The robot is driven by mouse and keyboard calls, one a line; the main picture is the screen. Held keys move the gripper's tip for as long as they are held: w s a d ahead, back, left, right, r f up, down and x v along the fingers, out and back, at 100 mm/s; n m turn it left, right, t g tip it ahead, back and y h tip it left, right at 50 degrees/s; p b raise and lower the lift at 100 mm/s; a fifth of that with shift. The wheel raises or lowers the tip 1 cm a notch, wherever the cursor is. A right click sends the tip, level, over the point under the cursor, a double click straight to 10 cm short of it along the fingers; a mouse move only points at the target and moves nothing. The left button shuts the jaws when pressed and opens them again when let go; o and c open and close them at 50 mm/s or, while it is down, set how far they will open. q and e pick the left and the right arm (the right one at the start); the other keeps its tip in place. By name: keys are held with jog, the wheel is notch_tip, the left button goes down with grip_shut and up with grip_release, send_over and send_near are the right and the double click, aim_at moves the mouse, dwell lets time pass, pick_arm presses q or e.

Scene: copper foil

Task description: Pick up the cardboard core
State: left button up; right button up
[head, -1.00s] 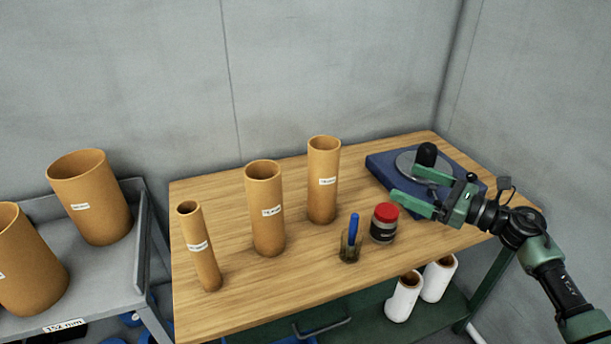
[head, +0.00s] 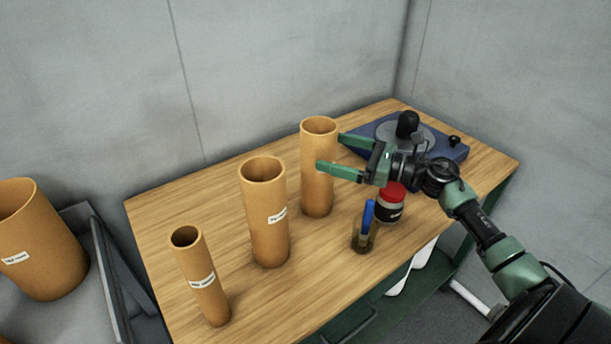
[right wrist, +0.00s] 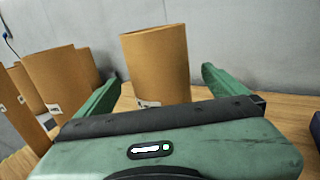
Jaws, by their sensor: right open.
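Three upright tan cardboard cores with white labels stand on the wooden table: a thin one (head: 203,285), a wider middle one (head: 262,210) and the right one (head: 313,195). My right gripper (head: 331,152) is open and level with the upper part of the right core. In the head view its near finger overlaps that core's right side, and the far fingertip is by its right edge. In the right wrist view the core (right wrist: 157,65) stands upright between the two fingers in the picture, its label partly hidden by the gripper body. My left gripper is not in view.
A jar with a red lid (head: 391,205) and a glass with a blue pen (head: 364,238) stand below my right gripper. A blue device with a round plate (head: 440,150) is at the back right. A grey cart (head: 100,290) at left holds a wide core (head: 40,245).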

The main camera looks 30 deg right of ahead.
aim_at(307, 159)
notch_tip(307, 159, down, 5)
jog(key=b, duration=0.5)
jog(key=p+x, duration=0.1)
jog(key=x, duration=0.1)
jog(key=p+x, duration=0.1)
jog(key=x, duration=0.1)
jog(key=p+x, duration=0.1)
jog(key=x, duration=0.2)
jog(key=shift+r+p, duration=0.3)
jog(key=shift+p, duration=0.05)
jog(key=shift+w+a+f, duration=0.2)
jog(key=shift+w+a, duration=0.1)
jog(key=shift+w, duration=0.1)
jog(key=shift+s, duration=0.1)
jog(key=c, duration=1.5)
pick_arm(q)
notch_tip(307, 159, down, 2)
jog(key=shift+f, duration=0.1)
pick_arm(e)
jog(key=shift+c, duration=1.1)
jog(key=shift+d+r, duration=0.1)
jog(key=shift+r, duration=0.05)
